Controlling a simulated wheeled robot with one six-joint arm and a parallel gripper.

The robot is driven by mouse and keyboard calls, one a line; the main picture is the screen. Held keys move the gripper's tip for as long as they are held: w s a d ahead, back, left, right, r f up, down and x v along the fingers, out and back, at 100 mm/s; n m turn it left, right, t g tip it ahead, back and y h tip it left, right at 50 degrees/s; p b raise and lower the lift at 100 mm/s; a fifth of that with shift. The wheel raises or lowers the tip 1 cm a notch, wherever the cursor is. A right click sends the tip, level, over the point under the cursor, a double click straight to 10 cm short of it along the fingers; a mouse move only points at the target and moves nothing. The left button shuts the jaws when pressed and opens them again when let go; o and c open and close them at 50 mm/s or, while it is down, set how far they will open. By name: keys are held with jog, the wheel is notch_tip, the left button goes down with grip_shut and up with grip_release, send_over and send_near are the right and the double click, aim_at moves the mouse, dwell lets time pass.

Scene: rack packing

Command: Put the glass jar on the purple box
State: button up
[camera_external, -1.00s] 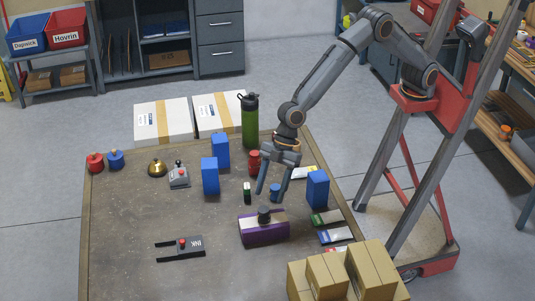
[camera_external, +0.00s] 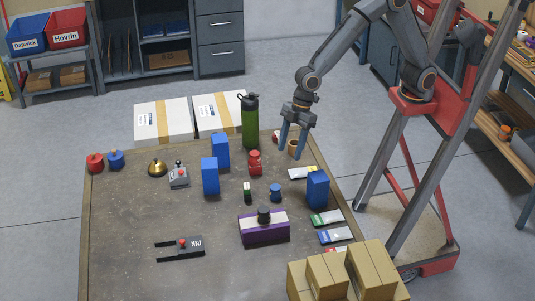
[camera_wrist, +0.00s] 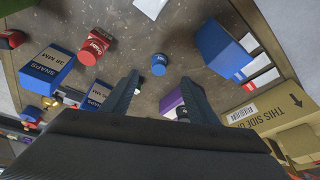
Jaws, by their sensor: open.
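The purple box (camera_external: 265,235) with a pale top lies at the front middle of the table; part of it shows between my fingers in the wrist view (camera_wrist: 171,101). A short dark jar-like thing (camera_external: 264,214) stands upright on it; I take it for the glass jar, though glass is hard to make out. My gripper (camera_external: 293,152) is open, at the back right of the table, well apart from the box. A small tan round thing (camera_external: 294,146) shows between its fingers in the external view; I cannot tell whether they touch it.
Blue boxes (camera_external: 210,176), a red jar (camera_external: 255,162), a small blue jar (camera_external: 275,192) and a green bottle (camera_external: 250,122) stand around the middle and back. Cardboard boxes (camera_external: 345,273) fill the front right corner. The table's left front (camera_external: 120,255) is clear.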

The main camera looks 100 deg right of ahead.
jog(key=s+d+f+m+g, duration=0.1)
jog(key=s+d+m, duration=0.1)
jog(key=s+d, duration=0.4)
jog(key=s+d+f+m+h, duration=0.1)
jog(key=s+d, duration=0.5)
jog(key=s, duration=0.5)
jog(key=s+d+f+m+g+h, duration=0.1)
jog(key=s+d+m, duration=0.1)
jog(key=s+d, duration=0.4)
jog(key=s, duration=0.3)
jog(key=shift+s+f+m+g, duration=0.3)
jog(key=shift+f, duration=0.1)
